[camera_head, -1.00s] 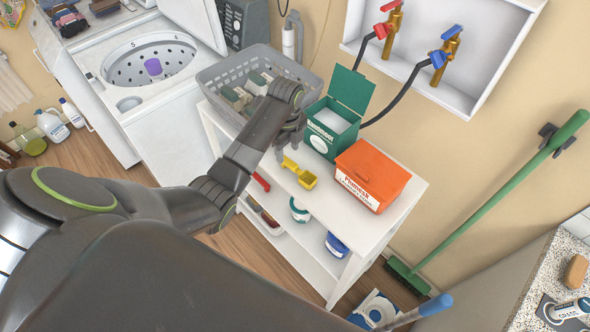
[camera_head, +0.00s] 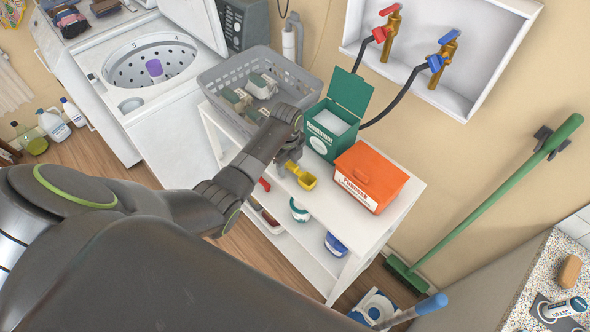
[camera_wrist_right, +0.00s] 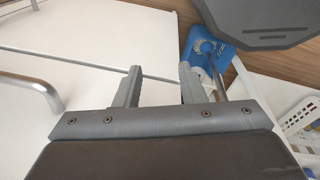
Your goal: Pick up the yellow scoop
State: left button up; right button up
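The yellow scoop (camera_head: 307,181) lies on the white shelf top (camera_head: 330,222), in front of the green box and left of the orange box. Its cup shows, while much of its handle is hidden by my left gripper (camera_head: 287,167). My left gripper is at the handle end, reaching down over it from the left. Its fingers are small and partly hidden, so I cannot tell if they are apart, or touch the handle. My right gripper (camera_wrist_right: 160,72) shows in the right wrist view, with its two fingers apart and nothing between them.
The open green box (camera_head: 333,125) and the orange box (camera_head: 370,176) stand close behind and right of the scoop. A grey basket (camera_head: 290,72) with several items stands at the shelf's left end. Above are wall taps with hoses. The front right shelf top is clear.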

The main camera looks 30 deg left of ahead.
pick_arm(q)
jog(key=c, duration=0.9)
jog(key=shift+o, duration=0.2)
jog(key=shift+r, duration=0.1)
